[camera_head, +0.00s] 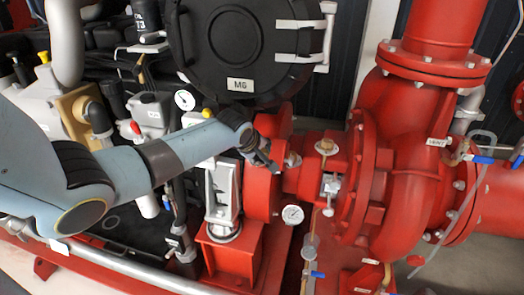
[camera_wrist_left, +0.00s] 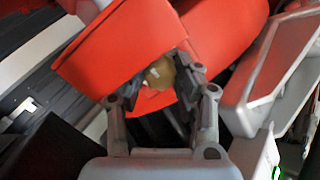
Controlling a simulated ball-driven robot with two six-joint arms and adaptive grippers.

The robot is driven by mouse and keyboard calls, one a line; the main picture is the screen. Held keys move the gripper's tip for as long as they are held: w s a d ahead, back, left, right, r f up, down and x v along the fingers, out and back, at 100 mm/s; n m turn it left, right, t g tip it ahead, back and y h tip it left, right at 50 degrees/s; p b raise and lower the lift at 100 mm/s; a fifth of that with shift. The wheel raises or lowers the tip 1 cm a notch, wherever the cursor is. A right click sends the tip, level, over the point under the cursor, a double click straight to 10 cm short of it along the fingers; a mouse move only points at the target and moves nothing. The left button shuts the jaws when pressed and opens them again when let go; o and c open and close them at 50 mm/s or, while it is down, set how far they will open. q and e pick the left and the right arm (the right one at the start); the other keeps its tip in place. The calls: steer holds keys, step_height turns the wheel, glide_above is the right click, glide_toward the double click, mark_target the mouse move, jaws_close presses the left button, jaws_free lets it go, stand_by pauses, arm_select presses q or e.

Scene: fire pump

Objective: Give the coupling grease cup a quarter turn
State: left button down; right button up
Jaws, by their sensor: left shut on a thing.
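The coupling grease cup (camera_wrist_left: 158,73) is a small brass-coloured piece at the red coupling guard (camera_wrist_left: 118,55) in the left wrist view. My left gripper (camera_wrist_left: 157,88) is shut on it, with a fingertip on either side. In the head view my left gripper (camera_head: 264,160) reaches in from the left to the red coupling guard (camera_head: 262,190). There the gripped cup is hidden or too small to tell. My right gripper is in neither view.
Another brass-coloured cap (camera_head: 326,146) sits on the red bearing housing, right of my gripper. The red pump (camera_head: 400,150) stands at right. A pressure gauge (camera_head: 292,214) is below the housing. The black round cover (camera_head: 235,45) is above my arm.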

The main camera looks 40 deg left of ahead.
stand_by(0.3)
arm_select(q)
steer(key=c, duration=1)
jaws_free()
steer(key=shift+o, duration=0.2)
steer(key=v, duration=1.2)
